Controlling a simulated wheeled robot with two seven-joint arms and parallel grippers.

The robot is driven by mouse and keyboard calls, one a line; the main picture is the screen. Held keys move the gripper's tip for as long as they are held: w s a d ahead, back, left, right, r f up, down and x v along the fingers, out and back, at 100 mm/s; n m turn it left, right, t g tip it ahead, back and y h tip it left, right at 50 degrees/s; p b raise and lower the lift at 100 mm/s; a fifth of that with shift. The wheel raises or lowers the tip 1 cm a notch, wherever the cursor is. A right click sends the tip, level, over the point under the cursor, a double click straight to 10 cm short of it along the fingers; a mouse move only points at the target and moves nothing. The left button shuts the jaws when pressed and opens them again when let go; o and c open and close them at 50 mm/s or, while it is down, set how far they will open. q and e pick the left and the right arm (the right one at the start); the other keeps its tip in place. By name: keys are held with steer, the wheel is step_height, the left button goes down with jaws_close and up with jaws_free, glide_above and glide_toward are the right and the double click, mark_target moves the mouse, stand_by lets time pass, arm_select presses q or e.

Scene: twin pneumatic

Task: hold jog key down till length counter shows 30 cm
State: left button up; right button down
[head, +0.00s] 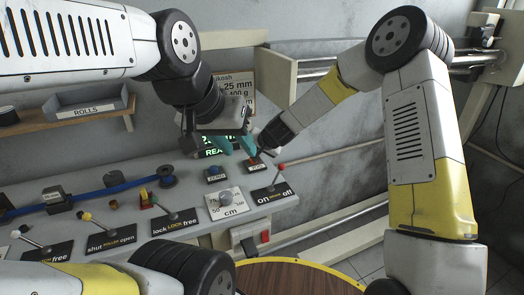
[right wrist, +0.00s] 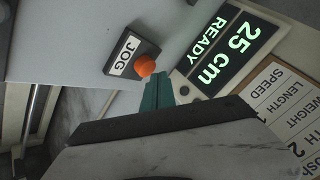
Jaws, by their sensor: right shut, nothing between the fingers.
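The jog key is an orange knob (right wrist: 145,66) on a dark block labelled JOG in the right wrist view. In the head view the JOG block (head: 257,167) sits at the back of the console. The length counter (right wrist: 225,50) reads 25 cm with READY below it in green. In the head view the counter (head: 212,153) is partly hidden by my left gripper. My right gripper (right wrist: 157,84) is shut and empty, its teal fingertips close beside the orange knob; I cannot tell whether they touch. My left gripper (head: 238,151) is open and empty in front of the counter.
A sign (right wrist: 280,105) with speed, length and weight rows stands beside the counter. A round wooden table (head: 275,280) is in front.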

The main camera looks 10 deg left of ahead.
steer(key=shift+f, duration=0.75)
stand_by(0.7)
steer(key=shift+r, duration=1)
steer(key=shift+r, duration=0.1)
steer(key=shift+r, duration=2.4)
steer(key=shift+r, duration=0.1)
